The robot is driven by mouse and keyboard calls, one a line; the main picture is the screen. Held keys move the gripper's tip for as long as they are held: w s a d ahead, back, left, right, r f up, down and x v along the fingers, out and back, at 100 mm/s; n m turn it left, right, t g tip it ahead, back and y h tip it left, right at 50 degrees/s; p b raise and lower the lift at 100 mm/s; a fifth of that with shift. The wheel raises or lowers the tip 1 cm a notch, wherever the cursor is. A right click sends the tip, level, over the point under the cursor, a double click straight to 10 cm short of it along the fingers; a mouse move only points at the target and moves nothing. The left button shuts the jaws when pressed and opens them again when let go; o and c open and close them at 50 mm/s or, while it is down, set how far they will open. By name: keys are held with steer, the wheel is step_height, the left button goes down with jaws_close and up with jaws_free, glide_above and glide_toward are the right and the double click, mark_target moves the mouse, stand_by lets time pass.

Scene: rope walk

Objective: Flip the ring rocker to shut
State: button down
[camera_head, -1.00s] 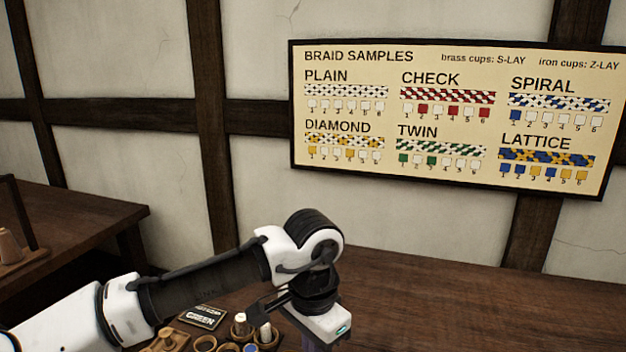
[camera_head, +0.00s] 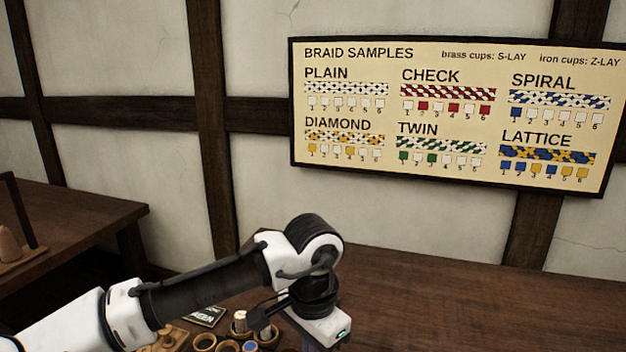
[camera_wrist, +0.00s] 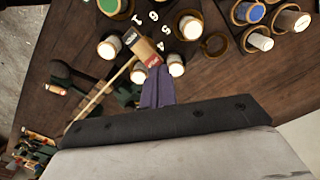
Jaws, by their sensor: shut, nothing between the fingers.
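My gripper (camera_wrist: 157,88) shows in the wrist view as two purple fingers pressed together and empty. Just beyond their tips is a small tan block with a red label (camera_wrist: 147,52), which may be the ring rocker; I cannot read its label or tell its position. The fingertips look close to it, but I cannot tell whether they touch. White numbers and several pale bobbins (camera_wrist: 110,46) stand around it. In the head view my arm hides this spot, and the fingers are mostly cut off at the bottom edge.
Cups holding bobbins (camera_wrist: 258,40) stand at the upper right of the wrist view, with an empty ring-shaped cup (camera_wrist: 215,45) beside them. A thin wooden stick (camera_wrist: 100,95) lies left of the fingers. In the head view a dark card (camera_head: 205,316) lies left of my wrist; the bench (camera_head: 450,300) is clear at right.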

steer(key=shift+f, duration=0.5)
steer(key=shift+r, duration=0.1)
step_height(320, 180, up, 8)
steer(key=p, duration=0.7)
stand_by(0.3)
